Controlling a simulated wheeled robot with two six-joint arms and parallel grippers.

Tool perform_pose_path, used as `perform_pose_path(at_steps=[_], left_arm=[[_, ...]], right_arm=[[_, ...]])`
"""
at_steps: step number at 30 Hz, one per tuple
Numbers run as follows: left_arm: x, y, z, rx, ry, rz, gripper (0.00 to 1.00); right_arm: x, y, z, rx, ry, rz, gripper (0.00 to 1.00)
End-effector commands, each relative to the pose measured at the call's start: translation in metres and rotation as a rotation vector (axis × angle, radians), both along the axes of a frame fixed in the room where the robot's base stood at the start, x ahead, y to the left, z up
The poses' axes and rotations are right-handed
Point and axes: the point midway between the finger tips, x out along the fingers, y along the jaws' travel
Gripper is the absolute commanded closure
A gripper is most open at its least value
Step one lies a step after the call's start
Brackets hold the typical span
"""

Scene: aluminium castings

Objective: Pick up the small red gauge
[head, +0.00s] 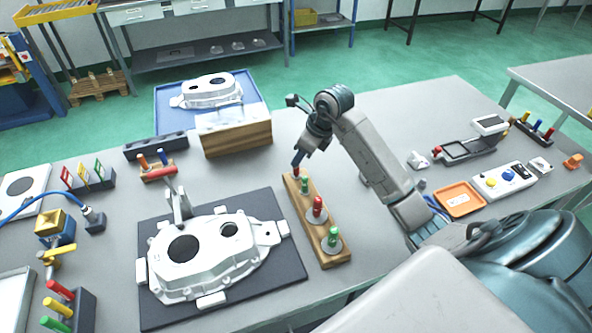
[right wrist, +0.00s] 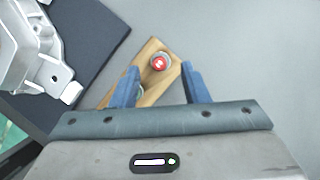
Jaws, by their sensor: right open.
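The small red gauge (head: 296,172) stands at the far end of a wooden block (head: 326,256). In the right wrist view a red gauge (right wrist: 159,62) with a pale collar stands near the upper end of the block (right wrist: 152,96). My right gripper (head: 298,161) points down over that far end and partly covers the gauge. Its blue fingers are spread apart and empty in the right wrist view (right wrist: 156,82), with the red gauge ahead of the gap. A small green gauge, a larger red gauge (head: 318,206) and a larger green gauge (head: 333,237) stand nearer on the block. My left gripper is out of view.
A white casting (head: 212,260) lies on a dark mat (head: 170,318) left of the block. A wood-sided box (head: 238,139) stands behind. An orange tray (head: 459,198) and a button box (head: 503,181) lie to the right. The table directly behind the block is clear.

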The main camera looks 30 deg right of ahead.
Motion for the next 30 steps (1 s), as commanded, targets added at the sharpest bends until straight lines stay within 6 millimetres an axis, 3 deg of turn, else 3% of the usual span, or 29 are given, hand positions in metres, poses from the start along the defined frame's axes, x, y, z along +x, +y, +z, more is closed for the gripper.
perform_pose_path(at_steps=[7, 12, 19, 26, 30], left_arm=[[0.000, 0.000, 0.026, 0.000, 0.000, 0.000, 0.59], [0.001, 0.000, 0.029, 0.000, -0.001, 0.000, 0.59], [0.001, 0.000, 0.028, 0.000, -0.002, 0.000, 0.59], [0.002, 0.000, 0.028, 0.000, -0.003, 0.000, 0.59], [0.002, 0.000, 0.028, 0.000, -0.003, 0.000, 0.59]], right_arm=[[0.007, 0.007, -0.028, 0.004, 0.005, 0.000, 0.59], [0.013, 0.009, -0.045, 0.002, 0.001, 0.000, 0.59], [0.014, 0.009, -0.048, 0.000, 0.000, 0.000, 0.59], [0.014, 0.009, -0.048, 0.001, -0.001, 0.000, 1.00], [0.014, 0.009, -0.047, 0.001, -0.001, 0.000, 1.00]])
